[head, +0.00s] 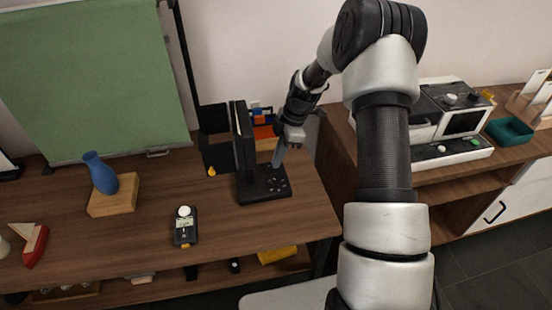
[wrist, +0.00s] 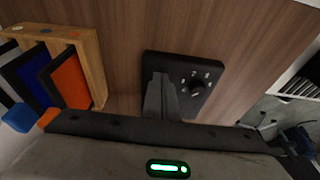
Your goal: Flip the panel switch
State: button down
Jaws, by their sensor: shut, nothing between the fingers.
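A black panel (head: 265,196) lies flat on the wooden table in the head view, at the foot of a tall black upright piece (head: 243,140). In the wrist view the panel (wrist: 207,68) shows a round dark knob (wrist: 196,88) with small pale marks around it. I cannot tell which part of it is the switch. My gripper (head: 277,163) is shut and empty, pointing down above the panel. In the wrist view its fingertips (wrist: 160,76) overlap the panel's left part, left of the knob, and hide what is under them. I cannot tell whether they touch it.
A wooden rack with coloured slabs (wrist: 72,75) stands close to my gripper. A handheld meter (head: 185,228), a blue vase (head: 100,174) on a wooden block (head: 112,197) and a green board (head: 95,75) are farther left. A machine (head: 450,118) stands on the right-hand table.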

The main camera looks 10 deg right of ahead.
jog(key=shift+a+r, duration=0.1)
jog(key=shift+a, duration=0.1)
jog(key=shift+a+r, duration=0.25)
jog(key=shift+a, duration=0.45)
